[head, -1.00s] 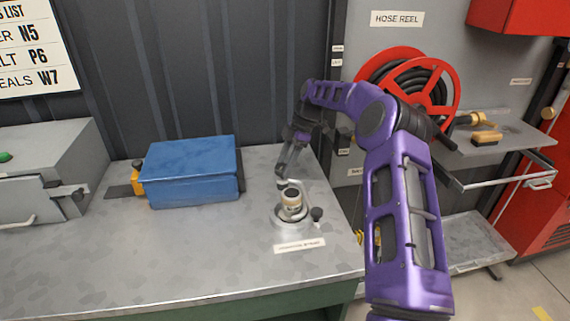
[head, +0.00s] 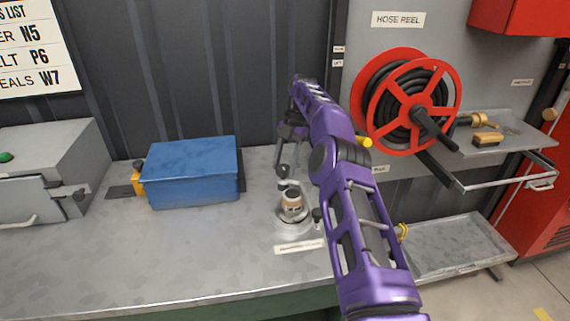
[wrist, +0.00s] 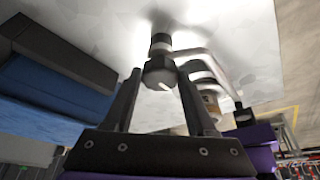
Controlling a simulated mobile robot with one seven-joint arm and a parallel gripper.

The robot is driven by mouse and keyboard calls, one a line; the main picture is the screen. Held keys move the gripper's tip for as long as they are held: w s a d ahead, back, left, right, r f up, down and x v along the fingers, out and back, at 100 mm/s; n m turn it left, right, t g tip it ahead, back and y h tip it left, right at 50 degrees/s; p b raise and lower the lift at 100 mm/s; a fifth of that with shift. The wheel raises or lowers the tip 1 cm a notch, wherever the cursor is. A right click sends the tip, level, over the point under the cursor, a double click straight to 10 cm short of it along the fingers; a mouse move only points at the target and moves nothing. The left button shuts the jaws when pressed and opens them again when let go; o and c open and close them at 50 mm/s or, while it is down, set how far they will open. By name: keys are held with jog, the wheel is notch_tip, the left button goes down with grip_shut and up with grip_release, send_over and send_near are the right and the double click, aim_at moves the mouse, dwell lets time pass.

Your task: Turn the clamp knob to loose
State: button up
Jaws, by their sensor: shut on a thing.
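The clamp knob (wrist: 158,68) is dark and round with a white mark on its face, seen between the fingers in the wrist view. My gripper (wrist: 157,84) is shut on it, one finger on each side. In the head view my gripper (head: 283,172) points down at the back of a small round metal fixture (head: 283,223), and the knob is hard to make out there. A tan and dark cylinder (head: 291,202) stands upright in the fixture, and a metal arm joins it to the knob's post in the wrist view (wrist: 190,53).
A blue box (head: 192,172) lies on the bench left of the fixture, with a grey case (head: 50,160) further left. A small dark knob (head: 317,215) sits at the fixture's right. A red hose reel (head: 410,100) stands right of my arm. The front bench top is clear.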

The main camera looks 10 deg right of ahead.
dwell(0.7)
jog(key=o, duration=1.4)
jog(key=shift+c, duration=0.2)
